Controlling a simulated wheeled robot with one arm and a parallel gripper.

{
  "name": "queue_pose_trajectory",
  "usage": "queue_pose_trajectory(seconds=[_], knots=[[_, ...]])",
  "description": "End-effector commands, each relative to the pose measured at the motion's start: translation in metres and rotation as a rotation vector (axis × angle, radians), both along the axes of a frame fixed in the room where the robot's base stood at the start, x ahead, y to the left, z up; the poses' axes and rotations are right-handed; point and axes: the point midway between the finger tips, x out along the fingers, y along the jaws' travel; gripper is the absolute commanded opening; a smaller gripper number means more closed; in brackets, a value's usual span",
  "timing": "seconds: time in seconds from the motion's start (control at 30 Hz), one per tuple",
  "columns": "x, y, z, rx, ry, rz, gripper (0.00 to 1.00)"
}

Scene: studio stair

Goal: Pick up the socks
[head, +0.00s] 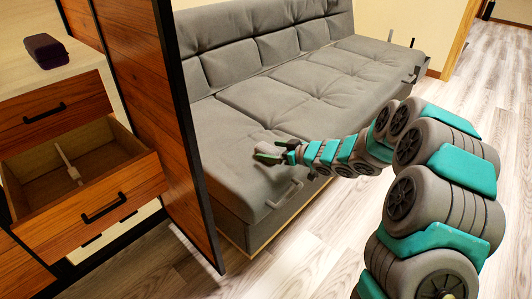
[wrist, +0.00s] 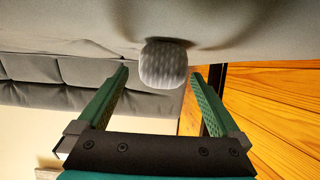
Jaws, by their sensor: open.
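The socks (wrist: 163,63) show in the wrist view as a rounded grey knitted bundle on the grey sofa seat. In the head view a small grey lump beside my gripper (head: 271,153) seems to be the same socks, hard to tell from the upholstery. My gripper is open, its two green fingers (wrist: 160,76) apart and pointing at the socks. The bundle lies at the fingertips, roughly centred between them in the wrist view. I cannot tell whether either finger touches it.
The grey sofa (head: 310,92) runs along the wall. A wooden partition (head: 158,105) with a dark edge stands left of it, close to my gripper. Further left, a drawer (head: 100,190) is pulled open; a dark case (head: 46,50) sits on the cabinet top. Floor (head: 300,250) is clear in front.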

Motion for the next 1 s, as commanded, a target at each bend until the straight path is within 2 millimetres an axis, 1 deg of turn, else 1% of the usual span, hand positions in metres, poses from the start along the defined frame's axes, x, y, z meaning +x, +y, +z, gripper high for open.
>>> queue_pose_trajectory(seconds=[0.17,0.4,0.5,0.63,0.87,1.0], knots=[[0.007,0.01,-0.005,-0.001,-0.002,0.002,1.0],[0.021,0.033,-0.015,0.003,-0.002,0.003,1.0],[0.027,0.039,-0.019,0.0,-0.003,0.002,1.0],[0.031,0.042,-0.022,-0.001,-0.002,0.0,1.0],[0.031,0.042,-0.021,-0.001,-0.002,0.0,1.0],[0.031,0.042,-0.021,-0.001,-0.002,0.0,0.84]])
